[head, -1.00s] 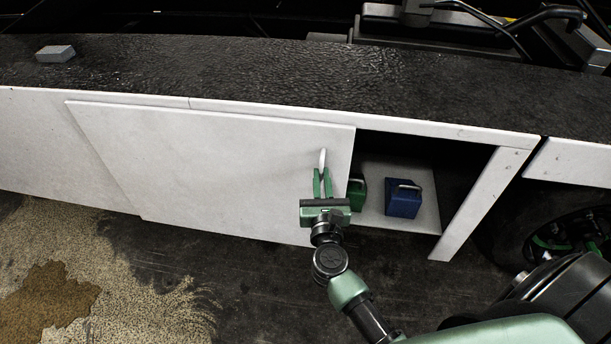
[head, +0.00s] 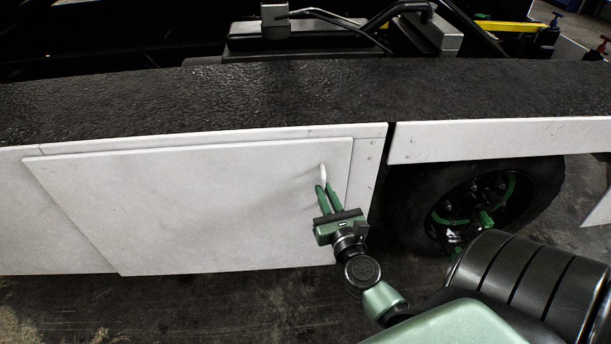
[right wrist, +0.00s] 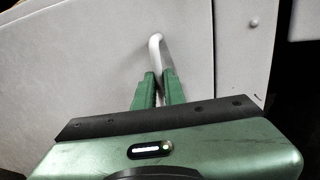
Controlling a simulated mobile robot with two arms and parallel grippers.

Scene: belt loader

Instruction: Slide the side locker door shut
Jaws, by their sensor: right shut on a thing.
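The white side locker door (head: 190,210) covers the locker opening, and its right edge lies next to the riveted frame post (head: 366,175). No gap into the locker shows. The pale door handle (head: 323,174) is near the door's right edge. My right gripper (head: 326,188) is shut on the handle, with its green fingers on both sides of it. In the right wrist view the handle (right wrist: 160,50) rises from between the fingertips (right wrist: 158,85). The locker's inside is hidden behind the door. My left gripper is not in view.
The black belt top (head: 250,95) runs along above the door. A wheel (head: 475,205) is right of the post, below a white side panel (head: 490,138). Dark floor (head: 220,305) lies below the door.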

